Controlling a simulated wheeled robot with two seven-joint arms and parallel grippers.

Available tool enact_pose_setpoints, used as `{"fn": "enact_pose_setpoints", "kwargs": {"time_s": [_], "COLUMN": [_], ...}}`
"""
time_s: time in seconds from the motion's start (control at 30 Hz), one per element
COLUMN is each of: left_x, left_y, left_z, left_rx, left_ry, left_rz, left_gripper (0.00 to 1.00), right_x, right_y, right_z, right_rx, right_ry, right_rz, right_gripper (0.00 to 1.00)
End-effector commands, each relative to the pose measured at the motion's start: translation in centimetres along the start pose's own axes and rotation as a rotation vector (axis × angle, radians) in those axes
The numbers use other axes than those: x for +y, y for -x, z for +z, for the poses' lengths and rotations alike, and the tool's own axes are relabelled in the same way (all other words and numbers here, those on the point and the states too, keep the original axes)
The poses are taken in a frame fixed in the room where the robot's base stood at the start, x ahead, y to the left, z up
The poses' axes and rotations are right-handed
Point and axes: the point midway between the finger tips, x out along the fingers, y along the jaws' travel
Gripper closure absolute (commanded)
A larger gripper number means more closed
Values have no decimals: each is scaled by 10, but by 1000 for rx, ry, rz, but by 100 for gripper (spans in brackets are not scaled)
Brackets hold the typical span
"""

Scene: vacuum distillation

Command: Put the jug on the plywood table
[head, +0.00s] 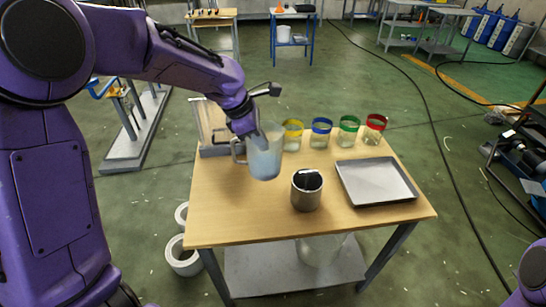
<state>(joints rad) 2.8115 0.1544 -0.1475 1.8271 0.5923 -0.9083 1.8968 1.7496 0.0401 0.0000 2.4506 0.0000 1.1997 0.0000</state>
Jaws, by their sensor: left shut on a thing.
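The jug (264,158) is a translucent pale-blue vessel with a handle on its left side. My left gripper (249,139) is shut on the jug from above and behind its left side; the fingertips are partly hidden. The jug is upright over the left part of the plywood table (245,212). I cannot tell whether its base touches the tabletop or hangs a little above it. My right gripper is out of view; only a bit of purple arm shows at the lower right.
Beakers with yellow (292,134), blue (321,132), green (347,129) and red (375,128) bands line the back edge. A metal cup (306,190) and a grey tray (375,182) stand on the table. A metal-framed stand (211,126) is behind the jug. The front-left tabletop is clear.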

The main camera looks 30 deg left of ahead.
Motion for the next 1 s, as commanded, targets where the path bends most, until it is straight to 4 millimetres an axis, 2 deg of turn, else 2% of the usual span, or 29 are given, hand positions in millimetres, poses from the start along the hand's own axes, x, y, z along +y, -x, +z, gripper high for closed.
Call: {"fn": "enact_pose_setpoints", "kwargs": {"time_s": [0.1, 0.2, 0.33, 0.5, 0.67, 0.97, 1.0], "left_x": [30, 45, 60, 69, 66, 66, 65], "left_y": [-17, -43, -64, -78, -103, -106, -108], "left_z": [1, -6, -10, -13, -24, -25, -25], "left_rx": [1, 1, 0, 0, 0, 0, 0], "left_ry": [1, 0, -2, -4, -3, -5, -5], "left_rz": [-3, -5, -2, -2, -3, -1, -2], "left_gripper": [100, 100, 100, 100, 100, 100, 87], "right_x": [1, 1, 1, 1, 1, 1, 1], "right_y": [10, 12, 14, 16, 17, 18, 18], "right_z": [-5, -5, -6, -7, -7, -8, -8], "right_rx": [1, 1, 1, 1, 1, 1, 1], "right_ry": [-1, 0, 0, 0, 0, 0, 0], "right_rz": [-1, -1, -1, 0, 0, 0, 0], "right_gripper": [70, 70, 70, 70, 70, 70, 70]}}
